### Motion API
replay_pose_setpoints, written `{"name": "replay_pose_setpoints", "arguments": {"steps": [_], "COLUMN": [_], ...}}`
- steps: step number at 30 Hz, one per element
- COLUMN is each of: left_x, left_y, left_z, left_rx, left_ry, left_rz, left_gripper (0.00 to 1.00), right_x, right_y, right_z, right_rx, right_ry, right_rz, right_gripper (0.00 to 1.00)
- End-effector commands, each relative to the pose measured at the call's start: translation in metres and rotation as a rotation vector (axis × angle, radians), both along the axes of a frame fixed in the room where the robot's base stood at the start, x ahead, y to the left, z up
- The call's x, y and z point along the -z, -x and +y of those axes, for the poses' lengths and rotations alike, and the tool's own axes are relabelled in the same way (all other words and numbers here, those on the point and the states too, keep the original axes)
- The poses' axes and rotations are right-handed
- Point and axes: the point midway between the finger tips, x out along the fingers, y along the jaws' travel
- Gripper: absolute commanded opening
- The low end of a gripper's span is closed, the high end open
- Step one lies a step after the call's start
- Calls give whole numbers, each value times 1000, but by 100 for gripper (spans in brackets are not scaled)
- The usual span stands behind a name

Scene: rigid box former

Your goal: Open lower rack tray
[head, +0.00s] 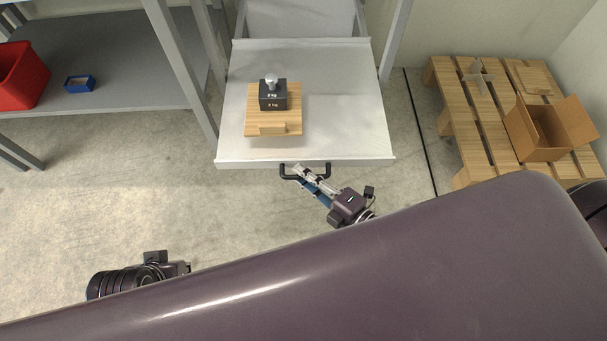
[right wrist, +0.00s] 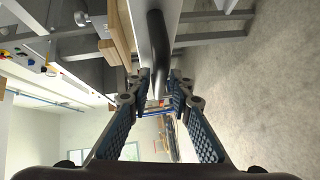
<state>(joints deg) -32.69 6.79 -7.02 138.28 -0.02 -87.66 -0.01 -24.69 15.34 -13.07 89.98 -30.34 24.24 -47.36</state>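The light grey rack tray (head: 340,120) is pulled out from the rack toward me in the head view. A black bar handle (head: 288,177) sits on its front edge; it also shows in the right wrist view (right wrist: 158,50). My right gripper (head: 304,178) is at the handle, with its blue-padded fingers apart. In the right wrist view the fingertips (right wrist: 156,88) lie on both sides of the handle, with small gaps apparent; contact is hard to tell. My left gripper (head: 185,268) is low at left, away from the tray, its fingers mostly hidden.
A wooden board (head: 258,121) with a dark weight (head: 272,101) lies on the tray. At right, a wooden pallet (head: 490,140) carries an open cardboard box (head: 548,135). At left, a grey shelf (head: 130,75) holds a red bin (head: 20,78) and a blue box (head: 79,84).

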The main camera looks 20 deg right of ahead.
Motion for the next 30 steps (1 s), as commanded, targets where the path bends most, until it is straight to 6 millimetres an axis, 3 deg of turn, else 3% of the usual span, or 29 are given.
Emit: {"name": "replay_pose_setpoints", "arguments": {"steps": [13,24,30], "left_x": [0,0,0], "left_y": [0,0,0], "left_z": [0,0,0], "left_rx": [0,0,0], "left_ry": [1,1,0], "left_rz": [1,1,1], "left_gripper": [0,0,0], "right_x": [-1,-10,-15], "right_y": [8,73,96], "right_z": [-4,-41,-54], "right_rx": [0,0,1], "right_ry": [0,1,0], "right_rz": [2,4,1], "right_gripper": [27,27,27]}}
